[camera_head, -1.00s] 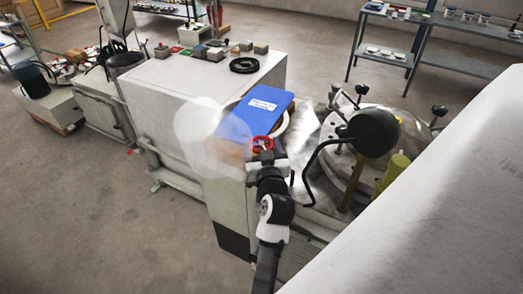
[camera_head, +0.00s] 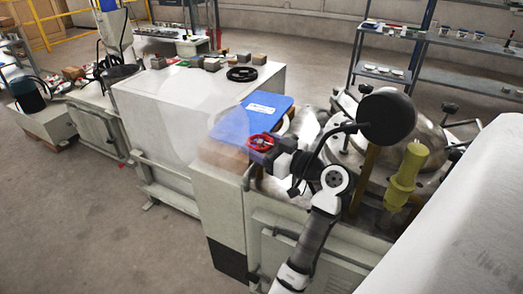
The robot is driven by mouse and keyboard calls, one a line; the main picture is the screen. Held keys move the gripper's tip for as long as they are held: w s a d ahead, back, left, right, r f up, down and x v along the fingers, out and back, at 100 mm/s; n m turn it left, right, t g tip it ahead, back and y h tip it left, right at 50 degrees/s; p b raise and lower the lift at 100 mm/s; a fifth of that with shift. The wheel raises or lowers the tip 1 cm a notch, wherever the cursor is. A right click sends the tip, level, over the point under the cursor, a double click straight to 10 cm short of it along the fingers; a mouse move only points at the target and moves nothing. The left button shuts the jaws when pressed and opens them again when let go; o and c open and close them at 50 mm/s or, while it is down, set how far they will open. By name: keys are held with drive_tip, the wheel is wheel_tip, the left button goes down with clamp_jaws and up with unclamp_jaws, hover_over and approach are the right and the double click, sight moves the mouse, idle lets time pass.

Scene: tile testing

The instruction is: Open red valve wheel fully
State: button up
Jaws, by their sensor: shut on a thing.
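The red valve wheel (camera_head: 261,142) sits at the near edge of the machine, just in front of a blue box-like part (camera_head: 250,118). My gripper (camera_head: 272,149) reaches it from the right and is shut on the wheel's right side. The wheel's left part and rim show clear of the gripper. The fingertips are small and dark here, so their exact hold on the rim is hard to make out.
A black round lamp-like head (camera_head: 387,118) on a bent arm and a yellow cylinder (camera_head: 406,175) stand close to the right of my arm. A white surface (camera_head: 455,225) fills the lower right. The floor at left (camera_head: 90,230) is clear.

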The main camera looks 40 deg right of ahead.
drive_tip(key=shift+n+y, duration=0.4)
drive_tip(key=shift+y, duration=0.2)
drive_tip(key=o, duration=1)
drive_tip(key=shift+w, duration=0.1)
drive_tip(key=shift+h, duration=0.3)
drive_tip(key=m+h+p, duration=0.2)
drive_tip(key=h, duration=0.1)
drive_tip(key=m+h+p, duration=0.2)
drive_tip(key=h, duration=0.1)
drive_tip(key=shift+a+r, duration=0.2)
drive_tip(key=m+g+h+p, duration=0.1)
drive_tip(key=m+h+p, duration=0.1)
drive_tip(key=h+p, duration=0.1)
drive_tip(key=m+g+h+p, duration=0.1)
drive_tip(key=m+h+p, duration=0.2)
drive_tip(key=h+p, duration=0.1)
drive_tip(key=shift+a+h+p, duration=0.1)
drive_tip(key=shift+h+p, duration=0.2)
drive_tip(key=shift+p, duration=0.1)
drive_tip(key=shift+f+m+g+h+p, duration=0.2)
drive_tip(key=shift+m+g+h+p, duration=0.55)
drive_tip(key=shift+m+g+h, duration=0.4)
drive_tip(key=shift+f+m+g+h, duration=0.1)
drive_tip(key=shift+m+g+h, duration=0.6)
drive_tip(key=shift+h, duration=0.25)
